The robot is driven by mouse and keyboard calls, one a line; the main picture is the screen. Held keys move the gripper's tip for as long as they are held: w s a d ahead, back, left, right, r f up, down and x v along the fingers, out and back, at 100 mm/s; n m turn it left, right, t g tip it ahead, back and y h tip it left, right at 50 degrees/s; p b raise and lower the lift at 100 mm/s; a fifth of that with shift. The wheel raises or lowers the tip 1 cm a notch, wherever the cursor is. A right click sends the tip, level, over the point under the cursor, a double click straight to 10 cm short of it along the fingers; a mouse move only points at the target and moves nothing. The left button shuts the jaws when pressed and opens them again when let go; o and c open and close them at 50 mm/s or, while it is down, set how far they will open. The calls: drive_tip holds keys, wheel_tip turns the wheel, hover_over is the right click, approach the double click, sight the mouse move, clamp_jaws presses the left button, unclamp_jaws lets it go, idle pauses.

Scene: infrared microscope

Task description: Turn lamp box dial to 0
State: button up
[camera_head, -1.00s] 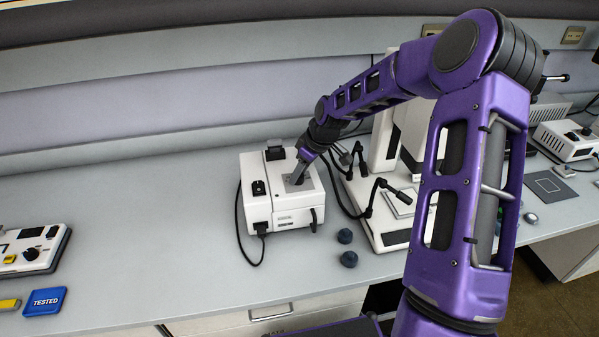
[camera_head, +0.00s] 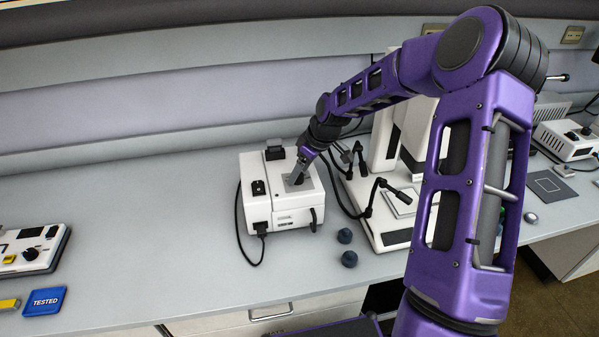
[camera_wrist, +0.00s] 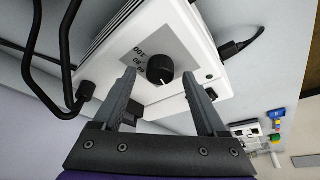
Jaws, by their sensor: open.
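The lamp box (camera_head: 283,210) is a white box on the bench, left of the microscope. In the wrist view the lamp box (camera_wrist: 190,22) shows its top with a grey label plate and a black round dial (camera_wrist: 160,69). The dial has a light pointer mark at its lower edge. My gripper (camera_head: 294,180) is over the top of the box in the head view. In the wrist view my gripper (camera_wrist: 165,82) is open, with one finger on each side of the dial and apart from it. The head view hides the dial behind the gripper.
The white microscope (camera_head: 385,225) with black cables stands right of the box. A control unit (camera_head: 35,250) and a blue TESTED block (camera_head: 45,301) are at left. The bench between is clear.

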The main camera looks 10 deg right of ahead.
drive_tip(key=v, duration=1.6)
drive_tip(key=shift+s+r, duration=0.2)
drive_tip(key=shift+r, duration=0.15)
drive_tip(key=shift+d, duration=0.1)
